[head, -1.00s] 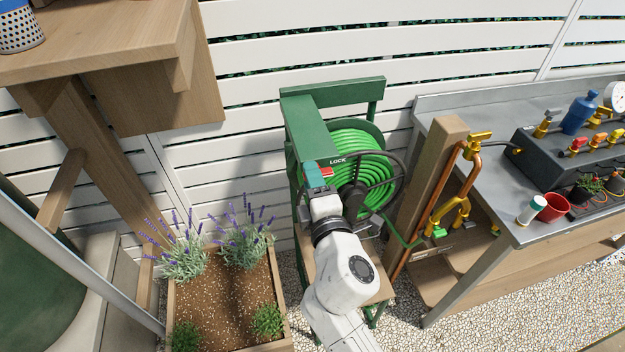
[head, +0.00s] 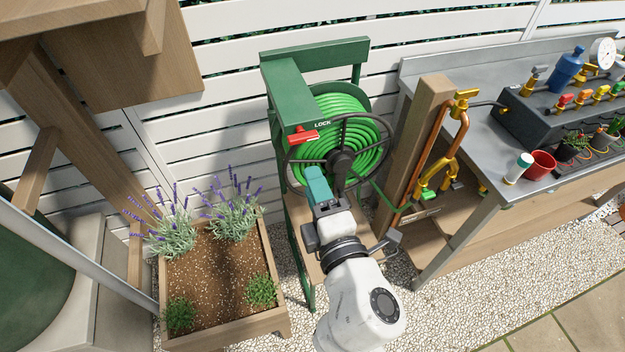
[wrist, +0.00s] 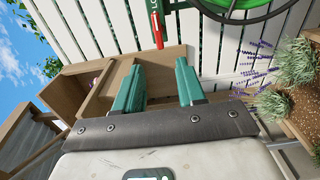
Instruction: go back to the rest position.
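My gripper (head: 318,184) is in front of the green hose reel, just below the red lock lever (head: 304,135). In the wrist view, my gripper's (wrist: 160,88) two teal fingers stand apart with nothing between them. The red lever (wrist: 157,30) shows beyond the fingertips there, clear of them. The hose reel (head: 342,135) carries a coiled bright green hose and a dark handwheel. In the head view the fingers overlap each other, so their gap is hidden.
A planter box (head: 222,333) with lavender stands to the left. A wooden post (head: 419,145) with copper pipe and yellow taps stands close on the right. Further right, a metal bench (head: 487,187) holds a red cup (head: 541,163) and valves. Gravel lies open in front.

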